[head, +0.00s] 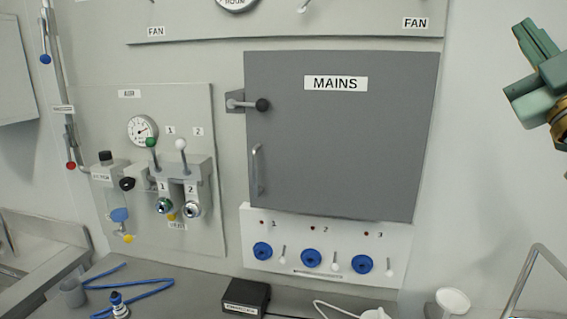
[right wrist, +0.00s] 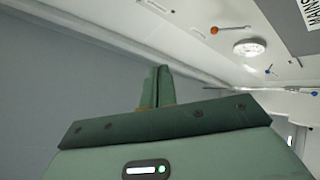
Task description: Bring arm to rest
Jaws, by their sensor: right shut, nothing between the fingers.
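My right gripper (head: 536,40) is at the upper right of the head view, in front of the pale wall and to the right of the grey MAINS cabinet (head: 345,150). Its green fingers are together with nothing between them, and it touches nothing that I can see. In the right wrist view the two fingers (right wrist: 157,86) stand side by side, shut, against a grey wall. Part of my right arm is cut off by the right edge of the head view. My left gripper shows in neither view.
A panel with a gauge (head: 142,130) and levers is left of the cabinet. Below the cabinet is a white panel with blue sockets (head: 311,258). Wall around my right gripper is bare.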

